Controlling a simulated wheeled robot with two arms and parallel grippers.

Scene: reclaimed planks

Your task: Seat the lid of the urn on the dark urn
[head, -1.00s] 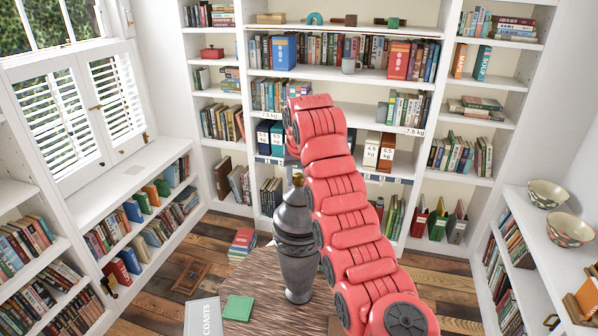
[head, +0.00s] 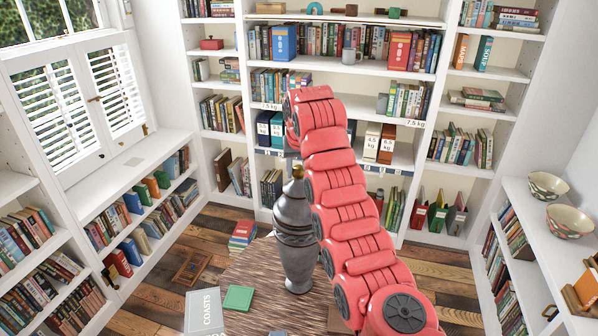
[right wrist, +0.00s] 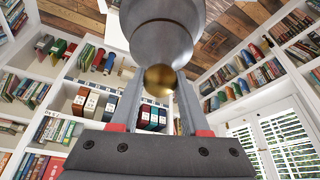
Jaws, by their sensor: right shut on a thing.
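The dark urn (head: 298,268) stands upright on a round wooden table. The lid of the urn (head: 294,190), grey with a brass knob, is at its top, roughly in line with it. In the right wrist view the lid (right wrist: 165,42) fills the upper middle, with its brass knob between the fingers. My right gripper (head: 294,163) points down over the knob, largely hidden by my red arm. In the right wrist view the right gripper (right wrist: 157,82) is shut on the knob. I cannot tell whether the lid bears on the rim. My left gripper is not in view.
On the table (head: 255,270) lie a green book (head: 238,298) and a grey book (head: 204,313), left of the urn. Full bookshelves line the back and sides. Two bowls (head: 548,186) stand on the right shelf.

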